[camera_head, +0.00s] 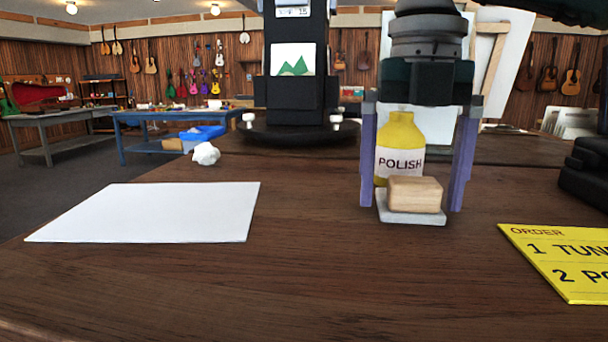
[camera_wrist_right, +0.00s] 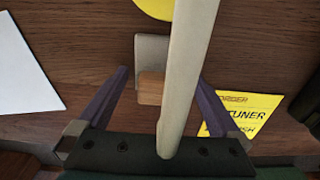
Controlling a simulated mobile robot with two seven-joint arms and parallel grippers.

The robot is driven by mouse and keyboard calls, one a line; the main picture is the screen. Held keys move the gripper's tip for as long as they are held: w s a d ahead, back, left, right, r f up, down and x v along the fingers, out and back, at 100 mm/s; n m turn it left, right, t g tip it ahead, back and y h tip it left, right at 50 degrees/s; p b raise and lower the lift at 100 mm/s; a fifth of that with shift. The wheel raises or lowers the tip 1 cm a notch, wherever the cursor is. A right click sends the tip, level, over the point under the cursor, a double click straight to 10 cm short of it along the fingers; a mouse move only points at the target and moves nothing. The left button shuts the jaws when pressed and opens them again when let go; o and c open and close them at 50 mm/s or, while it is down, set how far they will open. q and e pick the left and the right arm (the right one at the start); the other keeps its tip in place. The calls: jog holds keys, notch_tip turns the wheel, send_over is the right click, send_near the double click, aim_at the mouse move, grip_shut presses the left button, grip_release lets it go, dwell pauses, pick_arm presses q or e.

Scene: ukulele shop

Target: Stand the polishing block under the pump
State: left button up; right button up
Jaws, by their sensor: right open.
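The wooden polishing block (camera_head: 415,194) sits on a flat pale grey slab (camera_head: 405,218) on the counter. In the right wrist view the block (camera_wrist_right: 150,88) is at the slab's (camera_wrist_right: 152,48) near end, partly hidden by a pale rod (camera_wrist_right: 188,75). A yellow POLISH bottle (camera_head: 400,163) stands just behind; its top, where a pump could be, is hidden by my right gripper (camera_head: 412,206). This gripper is open, its purple fingers pointing down on either side of bottle and block, with gaps to the block. My left gripper is out of view.
A white sheet (camera_head: 155,212) lies at left, with a crumpled white ball (camera_head: 206,154) behind it. A yellow order card (camera_head: 570,260) lies at right. A black stand with a screen (camera_head: 293,65) is at the back. The front of the counter is clear.

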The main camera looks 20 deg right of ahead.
aim_at(412, 176)
jog(key=shift+r, duration=0.1)
notch_tip(412, 176, up, 12)
jog(key=p, duration=1)
jog(key=shift+r, duration=0.1)
